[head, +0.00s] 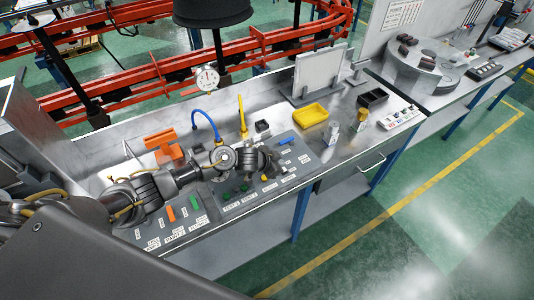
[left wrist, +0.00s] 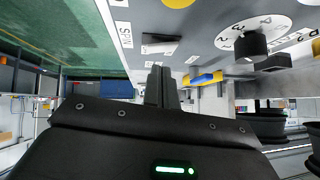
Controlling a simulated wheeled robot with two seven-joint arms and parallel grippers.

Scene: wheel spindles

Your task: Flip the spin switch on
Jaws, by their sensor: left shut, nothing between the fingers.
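The spin switch (left wrist: 160,47) is a small black lever on a pale base beside a white label reading SPIN (left wrist: 125,35) on the grey panel, in the left wrist view. My left gripper (left wrist: 161,72) is shut and empty, its fingertips just below the switch in that picture; I cannot tell whether they touch it. In the head view my left gripper (head: 277,163) hangs over the right part of the control panel (head: 311,157). The gripper hides part of the panel there. My right gripper is not in view.
A white numbered dial with a black knob (left wrist: 250,42) and a blue-and-yellow lever (left wrist: 205,78) are near the switch. A blue handle (head: 286,140) lies on the panel.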

